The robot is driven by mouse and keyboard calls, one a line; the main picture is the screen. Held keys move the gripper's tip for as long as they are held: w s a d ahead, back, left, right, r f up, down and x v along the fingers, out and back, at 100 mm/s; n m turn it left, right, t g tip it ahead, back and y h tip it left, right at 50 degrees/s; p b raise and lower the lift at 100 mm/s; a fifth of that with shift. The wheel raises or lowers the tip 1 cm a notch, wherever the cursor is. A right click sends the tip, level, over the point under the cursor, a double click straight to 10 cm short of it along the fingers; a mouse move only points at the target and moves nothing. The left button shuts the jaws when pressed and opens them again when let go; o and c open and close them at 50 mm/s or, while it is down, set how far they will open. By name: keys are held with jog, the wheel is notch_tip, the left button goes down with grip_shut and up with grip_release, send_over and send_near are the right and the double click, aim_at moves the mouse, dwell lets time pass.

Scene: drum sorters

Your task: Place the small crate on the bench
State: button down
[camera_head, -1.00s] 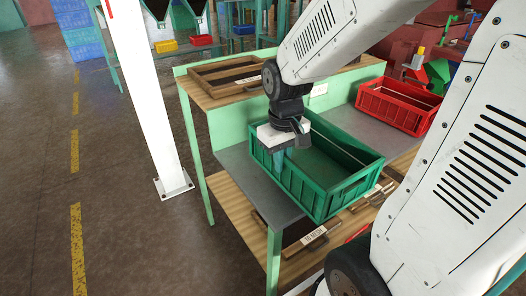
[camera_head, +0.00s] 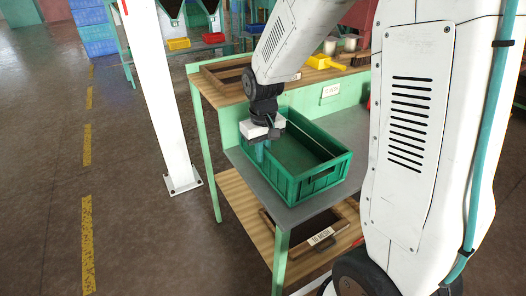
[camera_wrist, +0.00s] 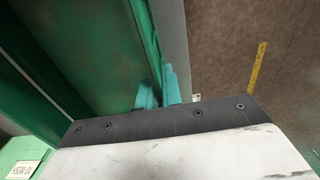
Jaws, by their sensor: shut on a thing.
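The green crate (camera_head: 325,180) is upright over the grey top of the bench (camera_head: 265,182), within its edges in the body camera view. Its base looks on or very close to the top; I cannot tell whether it touches. My gripper (camera_head: 262,153) is shut on the crate's left wall, with the fingers pointing down. In the wrist view, the teal fingers (camera_wrist: 160,88) pinch the crate's wall (camera_wrist: 95,45). Part of the crate's inside is hidden by my gripper.
A raised wooden shelf (camera_head: 225,92) with a yellow item (camera_head: 324,62) stands behind the crate. A lower wooden shelf (camera_head: 245,205) is under the bench top. A white post (camera_head: 160,100) stands left of the bench. Floor on the left is clear.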

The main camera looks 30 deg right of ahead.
jog(key=shift+f, duration=0.1)
jog(key=c, duration=1.6)
grip_release()
jog(key=shift+o, duration=0.2)
